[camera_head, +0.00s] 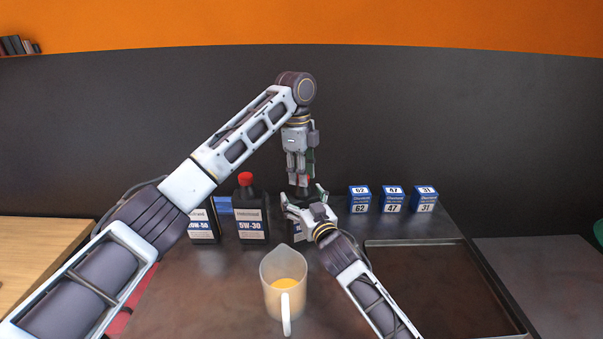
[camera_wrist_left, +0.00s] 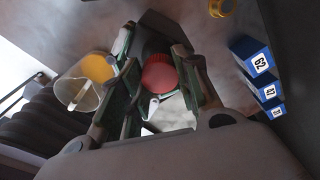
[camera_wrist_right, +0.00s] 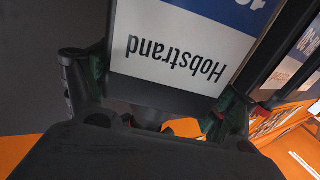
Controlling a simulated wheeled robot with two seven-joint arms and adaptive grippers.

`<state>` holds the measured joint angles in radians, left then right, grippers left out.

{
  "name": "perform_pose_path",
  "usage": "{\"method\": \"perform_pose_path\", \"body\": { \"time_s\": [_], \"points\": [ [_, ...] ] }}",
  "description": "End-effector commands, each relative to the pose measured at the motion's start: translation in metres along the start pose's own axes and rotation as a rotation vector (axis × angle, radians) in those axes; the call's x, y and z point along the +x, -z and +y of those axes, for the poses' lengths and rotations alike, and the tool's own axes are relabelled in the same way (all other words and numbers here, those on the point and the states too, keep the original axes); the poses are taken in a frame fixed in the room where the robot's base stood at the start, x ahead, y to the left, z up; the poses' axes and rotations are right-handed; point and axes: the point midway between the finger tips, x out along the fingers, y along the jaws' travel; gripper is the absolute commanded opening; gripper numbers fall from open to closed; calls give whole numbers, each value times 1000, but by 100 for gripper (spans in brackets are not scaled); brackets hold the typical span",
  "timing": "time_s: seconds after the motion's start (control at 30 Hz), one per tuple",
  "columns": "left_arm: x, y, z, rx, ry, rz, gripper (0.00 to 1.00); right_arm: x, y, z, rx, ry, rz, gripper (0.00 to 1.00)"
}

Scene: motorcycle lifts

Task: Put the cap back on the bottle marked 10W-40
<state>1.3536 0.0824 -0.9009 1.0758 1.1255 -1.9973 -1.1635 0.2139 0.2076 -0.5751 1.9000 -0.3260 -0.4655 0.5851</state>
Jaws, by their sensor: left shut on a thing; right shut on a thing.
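A red cap (camera_wrist_left: 160,73) is between the fingers of my left gripper (camera_head: 301,182), which is shut on it and points down from above. A little of the cap (camera_head: 307,180) shows in the head view. Directly below is a dark bottle (camera_head: 297,231), mostly hidden by my right gripper (camera_head: 303,214). My right gripper is shut on this bottle from the front. Its label (camera_wrist_right: 170,45) fills the right wrist view, upside down, reading "Hobstrand"; the grade number is cut off. The bottle neck is hidden, so I cannot tell whether the cap touches it.
A red-capped 5W-30 bottle (camera_head: 252,222) and a 20W-50 bottle (camera_head: 203,228) stand to the left. A jug (camera_head: 284,300) with yellow liquid stands in front. Blue boxes (camera_head: 392,199) numbered 62, 47 and 31 stand back right. An empty dark tray (camera_head: 440,285) lies at right.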

Motion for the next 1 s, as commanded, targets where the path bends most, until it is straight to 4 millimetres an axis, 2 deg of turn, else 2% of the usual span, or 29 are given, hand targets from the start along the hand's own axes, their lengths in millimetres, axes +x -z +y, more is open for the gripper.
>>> {"method": "perform_pose_path", "body": {
  "time_s": [1.0],
  "points": [
    [0, -1, -2, 806, -67, -26, 23, 0, -1, -1, -1, 1, -2, 19]
  ]
}}
